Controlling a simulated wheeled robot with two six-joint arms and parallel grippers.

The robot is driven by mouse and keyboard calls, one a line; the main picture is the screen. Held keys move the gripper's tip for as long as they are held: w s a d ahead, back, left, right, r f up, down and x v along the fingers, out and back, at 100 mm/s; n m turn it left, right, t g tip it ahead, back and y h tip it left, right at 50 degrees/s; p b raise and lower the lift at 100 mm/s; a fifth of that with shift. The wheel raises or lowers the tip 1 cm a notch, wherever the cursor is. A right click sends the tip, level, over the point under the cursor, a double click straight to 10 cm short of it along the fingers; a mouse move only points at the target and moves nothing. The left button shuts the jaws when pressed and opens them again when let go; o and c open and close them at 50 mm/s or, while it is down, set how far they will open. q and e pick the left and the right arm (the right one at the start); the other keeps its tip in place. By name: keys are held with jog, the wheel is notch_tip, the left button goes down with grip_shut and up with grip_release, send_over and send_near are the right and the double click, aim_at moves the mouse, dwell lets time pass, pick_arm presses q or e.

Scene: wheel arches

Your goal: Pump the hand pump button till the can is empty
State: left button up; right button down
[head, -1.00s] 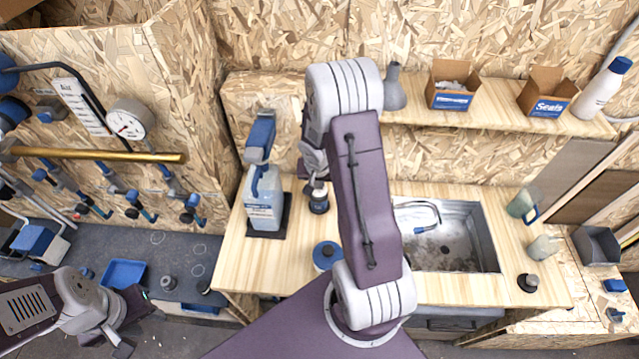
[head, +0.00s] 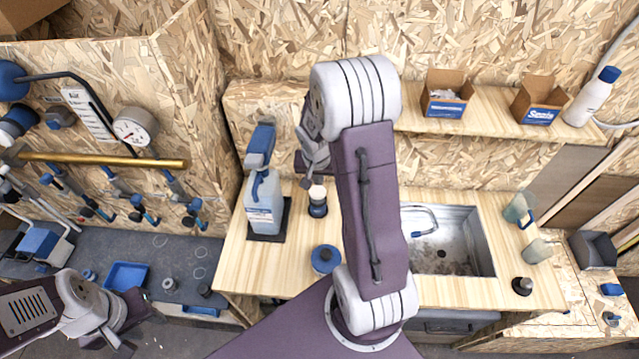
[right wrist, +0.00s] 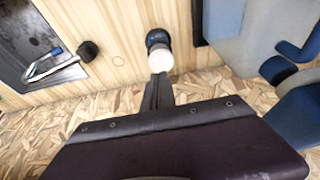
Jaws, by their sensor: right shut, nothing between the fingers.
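A small dark blue can with a pale round top button (head: 317,195) stands upright on the wooden counter; in the right wrist view its pale top (right wrist: 160,61) shows just beyond my fingers. My right gripper (head: 307,184) is shut and empty, with its tip close to that button; I cannot tell whether they touch. A clear jug (head: 262,215) with a blue pump-like head (head: 261,145) stands on a black tray (head: 284,225) to the left of the can. My left gripper (head: 135,318) hangs empty at lower left; its jaw opening is unclear.
A blue round container (head: 326,259) is near the counter's front edge. A metal sink (head: 470,255) is to the right, partly behind my right arm. A shelf with boxes (head: 446,93) runs above. A gauge (head: 135,128) and brass pipe (head: 100,160) are at left.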

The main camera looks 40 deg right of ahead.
jog(key=v, duration=0.4)
jog(key=shift+w+r, duration=0.1)
jog(key=shift+r, duration=0.2)
jog(key=b, duration=0.8)
send_near(318, 189)
jog(key=x, duration=0.5)
jog(key=shift+f, duration=0.3)
